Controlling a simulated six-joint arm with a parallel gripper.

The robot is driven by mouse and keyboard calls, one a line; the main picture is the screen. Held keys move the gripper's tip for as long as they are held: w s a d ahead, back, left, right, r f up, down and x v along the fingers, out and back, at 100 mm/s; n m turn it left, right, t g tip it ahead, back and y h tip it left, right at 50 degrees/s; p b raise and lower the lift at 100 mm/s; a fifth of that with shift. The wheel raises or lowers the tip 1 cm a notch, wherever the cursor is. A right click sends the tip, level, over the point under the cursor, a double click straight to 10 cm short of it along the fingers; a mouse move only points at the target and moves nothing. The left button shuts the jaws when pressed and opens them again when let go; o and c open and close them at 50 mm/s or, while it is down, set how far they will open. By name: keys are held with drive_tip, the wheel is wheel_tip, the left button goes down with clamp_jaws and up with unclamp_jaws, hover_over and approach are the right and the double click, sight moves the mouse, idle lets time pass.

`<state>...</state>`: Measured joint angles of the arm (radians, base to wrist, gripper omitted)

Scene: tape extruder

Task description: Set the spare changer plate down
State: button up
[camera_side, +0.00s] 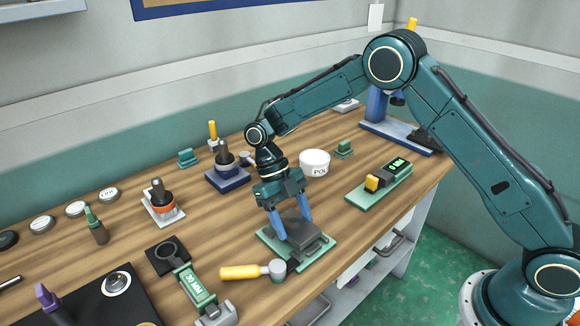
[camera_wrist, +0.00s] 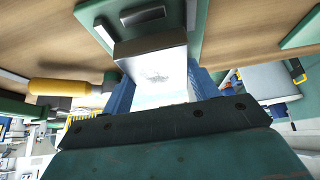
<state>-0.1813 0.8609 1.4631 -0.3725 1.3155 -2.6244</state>
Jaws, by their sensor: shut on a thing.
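The spare changer plate, a dark grey block (camera_side: 308,240), is between the blue fingers of my gripper (camera_side: 291,226) in the side view. My gripper points down and is shut on it. In the wrist view the plate (camera_wrist: 155,68) shows pale and shiny between the blue fingers (camera_wrist: 160,90). A flat green stand (camera_side: 266,236) lies right below the plate, and part of it shows in the wrist view (camera_wrist: 190,14). The fingers hide part of the plate, and I cannot tell whether it touches the stand.
A yellow-handled mallet (camera_side: 240,272) lies just left of the stand. A green holder with a lit device (camera_side: 381,184) is to the right, and a white tub (camera_side: 314,162) is behind. A green 30 MM tool (camera_side: 195,287) lies front left. Bare wood shows around the stand.

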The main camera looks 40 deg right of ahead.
sight(292, 222)
drive_tip(key=shift+f, duration=0.8)
drive_tip(key=shift+f, duration=0.1)
drive_tip(key=o, duration=1.6)
drive_tip(key=shift+f, duration=0.1)
drive_tip(key=shift+c, duration=0.2)
drive_tip(key=shift+v, duration=2.8)
drive_tip(key=shift+r, duration=0.25)
